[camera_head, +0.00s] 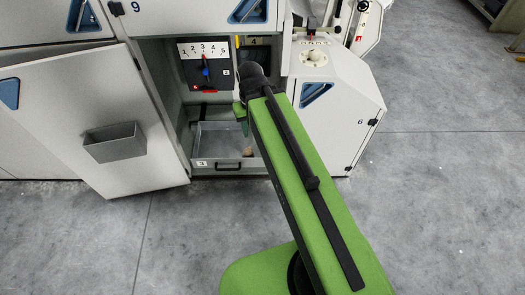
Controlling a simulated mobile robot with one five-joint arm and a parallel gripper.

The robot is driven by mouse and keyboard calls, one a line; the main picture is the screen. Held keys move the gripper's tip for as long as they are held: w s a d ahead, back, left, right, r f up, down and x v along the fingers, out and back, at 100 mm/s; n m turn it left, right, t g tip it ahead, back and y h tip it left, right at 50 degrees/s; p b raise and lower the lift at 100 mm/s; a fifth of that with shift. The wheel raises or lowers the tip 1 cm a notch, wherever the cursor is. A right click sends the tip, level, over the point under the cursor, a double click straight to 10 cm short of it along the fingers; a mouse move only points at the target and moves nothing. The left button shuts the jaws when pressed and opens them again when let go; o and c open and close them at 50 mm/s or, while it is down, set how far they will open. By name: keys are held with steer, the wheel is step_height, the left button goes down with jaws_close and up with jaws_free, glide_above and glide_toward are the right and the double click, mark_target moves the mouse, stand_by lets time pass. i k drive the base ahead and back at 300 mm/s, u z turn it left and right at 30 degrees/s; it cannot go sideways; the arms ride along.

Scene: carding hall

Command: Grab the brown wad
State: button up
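A small brownish patch (248,152), likely the brown wad, shows in the open drawer (229,166) low in the machine, at the drawer's right side. The arm partly covers that side of the drawer. My green arm reaches up from the lower right into the open bay. My gripper (242,117) is at its far end, above the drawer and in front of the bay. It is small and partly hidden by the arm, so I cannot tell whether its fingers are open or shut. The patch appears below the gripper in the picture, and contact cannot be made out.
An open door (80,110) with a grey bin (114,142) stands left of the bay. A panel numbered 1 to 5 (204,66) is at the bay's back. A white housing marked 6 (345,110) stands at the right. Grey floor (450,180) is clear at the right.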

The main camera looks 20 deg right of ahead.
mark_target(248, 152)
steer(key=i, duration=0.5)
steer(key=z, duration=0.1)
steer(key=k, duration=1.35)
steer(key=u, duration=0.45)
steer(key=i, duration=1.1)
steer(key=u, duration=0.55)
steer(key=i, duration=0.5)
steer(key=u, duration=0.35)
